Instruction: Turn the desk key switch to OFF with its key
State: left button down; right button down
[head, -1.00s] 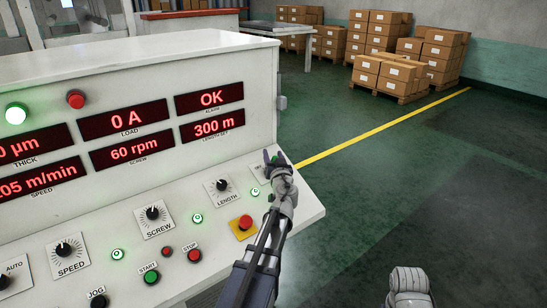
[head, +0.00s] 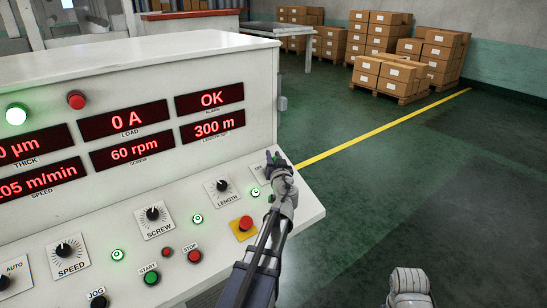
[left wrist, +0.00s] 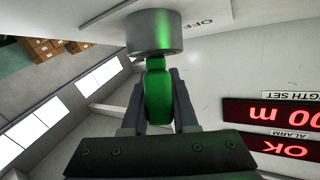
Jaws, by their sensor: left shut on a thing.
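The key switch is a grey metal cylinder (left wrist: 153,35) in the left wrist view, on a white plate with the label OFF (left wrist: 208,21) beside it. The green key (left wrist: 156,98) sits in the cylinder. My left gripper (head: 277,163) is at the right end of the sloped control desk (head: 310,210), and its two dark fingers (left wrist: 158,90) are shut on the key from both sides. In the head view the gripper hides most of the switch and part of its label.
A yellow-based red button (head: 244,226) and the LENGTH knob (head: 222,186) are close to my left arm. The displays (head: 209,104) stand on the panel behind. Stacked boxes (head: 385,75) are far off, and the floor to the right is clear.

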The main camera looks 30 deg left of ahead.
pick_arm(q)
jog(key=shift+f+n+g+y+b, duration=0.1)
jog(key=shift+n+g+y+b, duration=0.2)
jog(key=shift+n+g+y, duration=0.5)
jog(key=shift+a+n+g+y, duration=0.1)
jog(key=shift+n+g+y, duration=0.2)
jog(key=shift+n+y, duration=0.35)
jog(key=shift+s+a+n+g+y, duration=0.1)
jog(key=shift+s+n+g+y, duration=0.05)
jog(key=shift+n+g+y, duration=0.4)
jog(key=shift+s+a+n+g+y, duration=0.1)
jog(key=shift+n+g+y, duration=0.1)
jog(key=shift+n+g, duration=0.4)
jog(key=shift+s+a+r+n, duration=0.1)
jog(key=shift+s+r+n, duration=0.15)
jog(key=shift+n, duration=0.25)
jog(key=shift+g, duration=0.25)
